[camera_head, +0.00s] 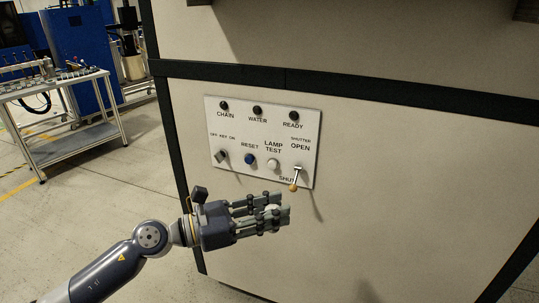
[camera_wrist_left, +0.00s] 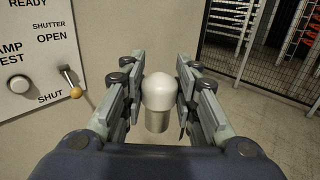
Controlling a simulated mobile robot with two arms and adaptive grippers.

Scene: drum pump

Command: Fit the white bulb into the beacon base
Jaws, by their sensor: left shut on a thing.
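My left gripper (camera_head: 272,212) is in front of the lower part of a beige cabinet, just below its control panel. In the left wrist view, the white bulb (camera_wrist_left: 159,92) sits between the two fingers of this gripper (camera_wrist_left: 160,100), which is shut on it. The bulb's round white top and a grey metallic cap below it show. In the head view a little of the bulb (camera_head: 271,208) shows between the fingers. The beacon base is not seen in either view. My right gripper is not in view.
The control panel (camera_head: 240,140) has lamps, buttons and a shutter lever (camera_head: 295,180) close above the gripper. A wheeled table (camera_head: 65,150) with small parts stands at the left. A wire-mesh fence (camera_wrist_left: 280,65) shows at the right in the wrist view. Floor is open at the lower left.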

